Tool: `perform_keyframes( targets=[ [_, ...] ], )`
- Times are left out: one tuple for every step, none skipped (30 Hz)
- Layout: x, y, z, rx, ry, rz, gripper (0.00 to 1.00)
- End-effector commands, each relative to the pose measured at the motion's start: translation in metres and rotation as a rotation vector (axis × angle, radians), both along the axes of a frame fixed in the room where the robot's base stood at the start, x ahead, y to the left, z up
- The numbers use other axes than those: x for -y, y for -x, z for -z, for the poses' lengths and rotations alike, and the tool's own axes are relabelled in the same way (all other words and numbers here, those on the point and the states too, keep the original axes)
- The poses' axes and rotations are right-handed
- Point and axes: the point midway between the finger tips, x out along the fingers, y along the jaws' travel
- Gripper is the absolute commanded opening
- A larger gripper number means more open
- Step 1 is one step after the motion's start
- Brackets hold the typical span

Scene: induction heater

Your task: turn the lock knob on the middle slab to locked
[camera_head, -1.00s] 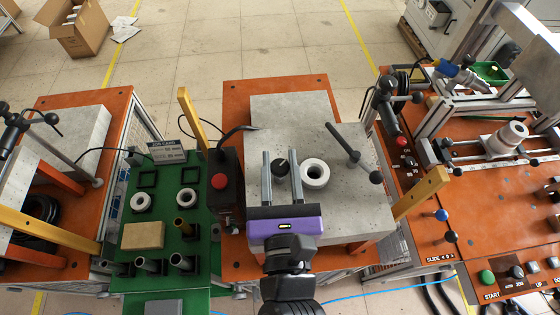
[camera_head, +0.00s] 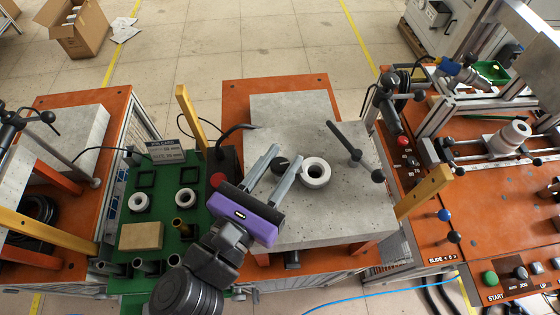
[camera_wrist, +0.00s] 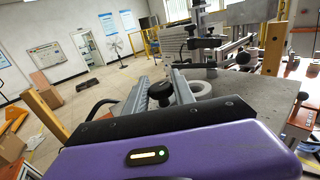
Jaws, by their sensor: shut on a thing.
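The middle slab (camera_head: 335,215) is a grey concrete-like block on an orange bench. A small black knob (camera_head: 280,164) stands on its left part, and it also shows in the wrist view (camera_wrist: 160,92). My gripper (camera_head: 289,153), with a purple body and two long grey fingers, comes in from the lower left. Its fingers lie on either side of the knob and are shut on it. In the wrist view my gripper (camera_wrist: 162,78) has the knob between its fingers. The knob's pointer mark is too small to read.
A white ring (camera_head: 314,173) sits on the slab just right of my right finger. A black ball-ended lever (camera_head: 352,150) rises farther right. A red button box (camera_head: 222,170) stands close on the left. Yellow posts (camera_head: 421,192) flank the slab.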

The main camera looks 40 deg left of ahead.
Motion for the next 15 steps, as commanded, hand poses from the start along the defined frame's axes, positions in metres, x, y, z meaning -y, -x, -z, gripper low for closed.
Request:
perform_keyframes(
  targets=[
    [-0.0009, 0.0002, 0.004, -0.007, -0.003, 0.027, 0.0],
    [-0.0008, 0.0003, 0.0038, -0.006, -0.002, 0.042, 0.0],
    [-0.001, 0.0003, 0.0039, -0.006, -0.002, 0.061, 0.0],
    [-0.0011, 0.0004, 0.004, -0.006, -0.003, 0.075, 0.0],
    [-0.0009, 0.0003, 0.0038, -0.005, -0.001, 0.088, 0.0],
    [-0.0008, 0.0003, 0.0038, -0.005, 0.0, 0.102, 0.0],
    [-0.0006, 0.0004, 0.0038, -0.004, 0.0, 0.112, 0.0],
    [-0.0007, 0.0005, 0.0039, -0.005, 0.001, 0.121, 0.0],
    [-0.0008, 0.0005, 0.0038, -0.005, 0.0, 0.131, 0.0],
    [-0.0006, 0.0004, 0.0036, -0.004, 0.0, 0.138, 0.0],
    [-0.0006, 0.0004, 0.0035, -0.004, 0.001, 0.144, 0.0],
    [-0.0006, 0.0004, 0.0033, -0.004, 0.002, 0.15, 0.0],
    [-0.0005, 0.0004, 0.0032, -0.004, 0.002, 0.154, 0.0],
    [-0.0004, 0.0004, 0.0031, -0.004, 0.002, 0.157, 0.0],
    [-0.0003, 0.0004, 0.003, -0.003, 0.002, 0.161, 0.0]
  ],
)
